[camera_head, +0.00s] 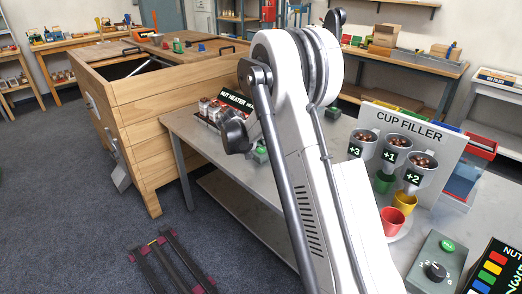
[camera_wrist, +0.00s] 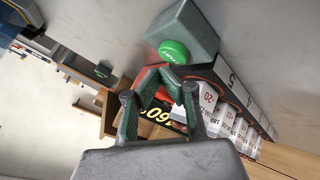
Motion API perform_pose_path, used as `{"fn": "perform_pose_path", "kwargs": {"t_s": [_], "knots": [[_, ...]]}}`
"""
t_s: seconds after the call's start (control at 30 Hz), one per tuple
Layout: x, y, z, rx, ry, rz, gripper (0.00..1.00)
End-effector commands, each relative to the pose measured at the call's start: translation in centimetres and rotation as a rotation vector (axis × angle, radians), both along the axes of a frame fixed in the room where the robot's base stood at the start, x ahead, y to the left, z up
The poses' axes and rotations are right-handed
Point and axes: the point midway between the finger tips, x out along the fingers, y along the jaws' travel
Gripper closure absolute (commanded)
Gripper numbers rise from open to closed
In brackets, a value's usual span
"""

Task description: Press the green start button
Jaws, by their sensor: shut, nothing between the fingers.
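In the wrist view, a round green button (camera_wrist: 173,52) with white lettering sits on a grey box (camera_wrist: 187,28). My gripper (camera_wrist: 166,78) has its dark fingers drawn together with nothing held, and the tips appear just beneath the button in the picture. I cannot tell whether they touch it. In the head view, my gripper (camera_head: 235,132) is beside the nut heater, and a green button (camera_head: 261,148) shows partly behind my arm. Another green button (camera_head: 447,246) is on the grey dial box (camera_head: 432,262) at the lower right.
The nut heater (camera_head: 236,99) with its row of labelled cans stands close to my gripper. The cup filler (camera_head: 408,125) stands on the grey table to the right, with red and yellow cups by it. A wooden cabinet (camera_head: 150,125) stands left of the table.

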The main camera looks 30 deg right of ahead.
Motion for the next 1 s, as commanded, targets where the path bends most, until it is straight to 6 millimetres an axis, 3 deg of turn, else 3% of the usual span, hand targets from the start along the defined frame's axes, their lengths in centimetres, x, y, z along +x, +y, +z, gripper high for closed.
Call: {"fn": "perform_pose_path", "kwargs": {"t_s": [1.0], "knots": [[0.0,-0.01,-0.98,0.0,0.0,0.0,1.0]]}}
